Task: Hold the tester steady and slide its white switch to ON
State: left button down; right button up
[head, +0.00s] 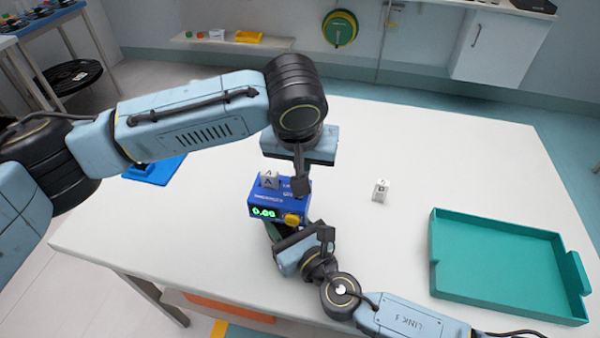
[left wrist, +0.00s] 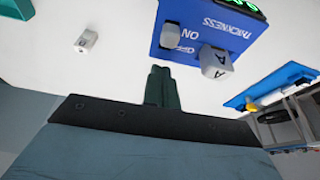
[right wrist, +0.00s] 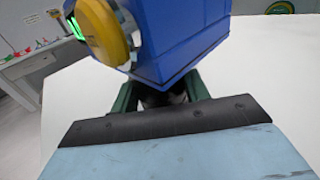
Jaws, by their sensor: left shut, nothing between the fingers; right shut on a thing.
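The blue tester (head: 266,199) stands on the table with a lit green display reading 0.00 and a yellow knob (head: 292,219). Its white switch (left wrist: 170,36) shows in the left wrist view beside the ON and OFF lettering; I cannot tell its exact setting. A white cube marked A (left wrist: 214,62) sits on the tester's top, beside the switch. My left gripper (left wrist: 163,72) is shut and empty, its tips close to the switch end of the tester; contact is unclear. My right gripper (right wrist: 160,92) is shut on the tester from the front, its green fingers partly hidden under the body.
Another white lettered cube (head: 381,190) lies on the table right of the tester. A teal tray (head: 436,262) is at the right, and a blue tray (head: 150,172) is at the left behind my left arm. The table between the tester and teal tray is mostly clear.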

pick_arm(q)
jog(key=d+v, duration=0.1)
jog(key=v, duration=0.8)
jog(key=shift+w+a+r, duration=0.25)
jog(key=shift+a+r, duration=0.15)
jog(key=shift+r, duration=0.05)
pick_arm(e)
jog(key=o, duration=1.3)
